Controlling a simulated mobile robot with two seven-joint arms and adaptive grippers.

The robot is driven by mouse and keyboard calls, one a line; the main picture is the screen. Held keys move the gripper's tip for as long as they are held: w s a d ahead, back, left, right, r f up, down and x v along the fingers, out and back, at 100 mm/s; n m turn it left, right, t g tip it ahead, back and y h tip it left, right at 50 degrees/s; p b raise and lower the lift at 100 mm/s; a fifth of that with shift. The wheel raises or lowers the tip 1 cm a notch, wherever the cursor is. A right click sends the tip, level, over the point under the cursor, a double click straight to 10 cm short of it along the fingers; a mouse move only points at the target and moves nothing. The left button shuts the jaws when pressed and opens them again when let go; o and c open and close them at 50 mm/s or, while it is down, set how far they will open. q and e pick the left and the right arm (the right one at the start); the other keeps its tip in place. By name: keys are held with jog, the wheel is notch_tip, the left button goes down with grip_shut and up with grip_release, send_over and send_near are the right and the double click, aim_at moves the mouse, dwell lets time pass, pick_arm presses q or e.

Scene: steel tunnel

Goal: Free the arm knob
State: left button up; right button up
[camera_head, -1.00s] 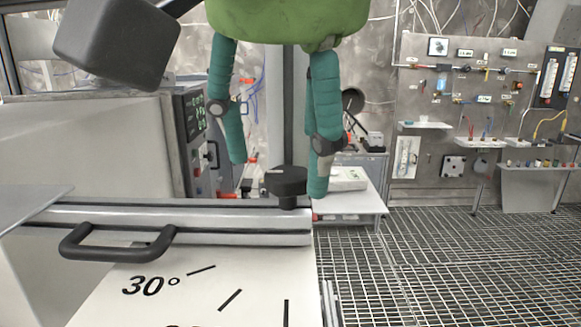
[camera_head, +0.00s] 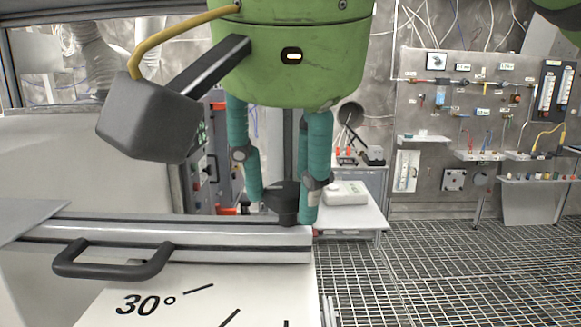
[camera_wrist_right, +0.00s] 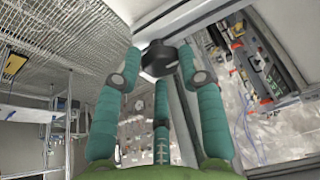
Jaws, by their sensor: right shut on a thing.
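The arm knob (camera_head: 285,197) is a black round knob on a short neck at the right end of a grey metal rail (camera_head: 190,231). My right gripper (camera_head: 283,208) is a green hand with teal jointed fingers, coming down from above. Its fingers are shut on the knob from either side. In the right wrist view, the knob (camera_wrist_right: 158,57) shows between the tips of two fingers, with a third finger below it in the picture.
A black handle (camera_head: 112,260) sits on the rail's front, above a white panel (camera_head: 85,308) marked 30°. A control cabinet (camera_head: 196,165) stands behind. A white table (camera_head: 350,215) is beyond the rail's end. Open grating floor (camera_head: 460,265) lies to the right.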

jog(key=n+y+p, duration=0.1)
jog(key=n, duration=0.1)
jog(key=n+p, duration=0.1)
jog(key=n, duration=0.2)
jog(key=shift+d+g+y+p, duration=0.15)
jog(key=shift+g+y+p, duration=0.15)
jog(key=shift+y, duration=0.1)
jog(key=n+p, duration=0.1)
jog(key=n+y+p, duration=0.1)
jog(key=n, duration=0.1)
jog(key=shift+w+d+n+g+p, duration=0.15)
jog(key=shift+n+g+p, duration=0.15)
jog(key=shift+g+p, duration=0.1)
jog(key=n+g+p, duration=0.1)
jog(key=n+p, duration=0.2)
jog(key=n+g+y+p, duration=0.1)
jog(key=n+p, duration=0.2)
jog(key=shift+w+d, duration=0.1)
jog(key=shift+w, duration=0.1)
jog(key=shift+f+n+g+p, duration=0.25)
jog(key=shift+n+g+p, duration=0.15)
jog(key=shift+n+p, duration=0.7)
jog(key=shift+f, duration=0.1)
jog(key=o, duration=1.1)
jog(key=shift+r, duration=0.2)
